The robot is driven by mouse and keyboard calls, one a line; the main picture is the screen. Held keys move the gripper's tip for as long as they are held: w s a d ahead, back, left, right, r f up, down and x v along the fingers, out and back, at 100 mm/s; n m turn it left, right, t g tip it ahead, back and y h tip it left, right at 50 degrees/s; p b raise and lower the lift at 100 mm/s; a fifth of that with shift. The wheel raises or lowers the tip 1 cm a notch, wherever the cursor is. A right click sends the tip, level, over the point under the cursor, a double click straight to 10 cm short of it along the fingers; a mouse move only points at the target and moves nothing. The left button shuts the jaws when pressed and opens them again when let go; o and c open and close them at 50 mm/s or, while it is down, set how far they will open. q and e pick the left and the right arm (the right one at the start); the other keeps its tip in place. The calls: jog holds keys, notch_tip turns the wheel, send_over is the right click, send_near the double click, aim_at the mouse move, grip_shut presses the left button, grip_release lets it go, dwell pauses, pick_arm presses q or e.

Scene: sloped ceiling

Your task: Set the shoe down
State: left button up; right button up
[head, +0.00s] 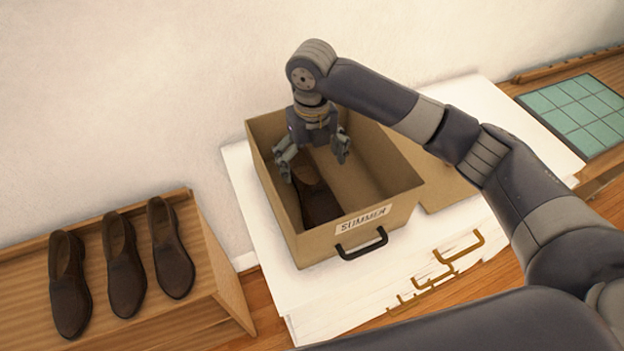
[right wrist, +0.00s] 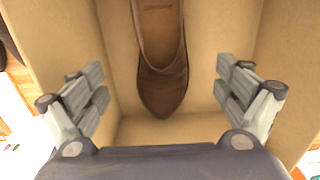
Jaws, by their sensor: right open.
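A brown shoe (head: 318,202) lies inside an open cardboard box (head: 388,213) labelled SUMMER, along the box's left side. In the right wrist view the shoe (right wrist: 161,85) points its toe toward my gripper and rests on the box floor. My right gripper (head: 313,164) is over the box, pointing down, with its fingers spread. In the right wrist view the fingers (right wrist: 160,90) stand apart on both sides of the shoe with gaps, not touching it. The gripper hides part of the shoe in the head view. My left gripper is not in view.
The box stands on a white cabinet (head: 262,262) with brass handles. Several brown shoes (head: 123,270) stand on a wooden bench (head: 205,262) at the left. A cardboard flap or lid (head: 447,187) lies right of the box. A green gridded mat (head: 583,113) lies at the far right.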

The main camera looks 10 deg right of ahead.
jog(key=shift+r+b, duration=0.35)
jog(key=shift+r, duration=1.7)
